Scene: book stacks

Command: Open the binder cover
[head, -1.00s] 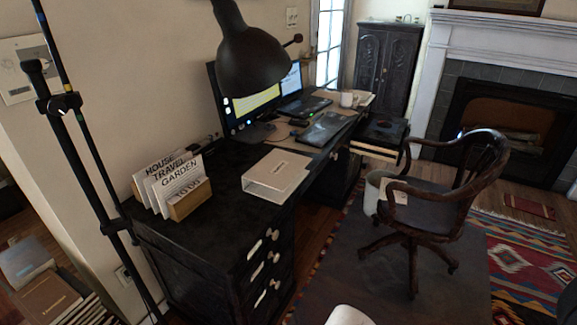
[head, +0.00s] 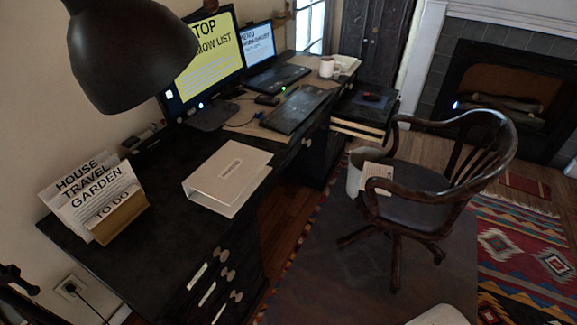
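A white binder (head: 229,178) lies flat on the black desk (head: 150,262), near its front edge. Its cover is shut, and a small label sits on top. The end facing me shows a dark gap between the covers. My gripper is not in view, so I cannot see whether it is open or shut. A pale rounded shape at the bottom edge is cut off, and I cannot tell what it is.
A file holder (head: 122,216) with cards stands left of the binder. A black lamp (head: 130,50) hangs in front, upper left. A wooden chair (head: 430,185) and bin (head: 357,170) stand right of the desk.

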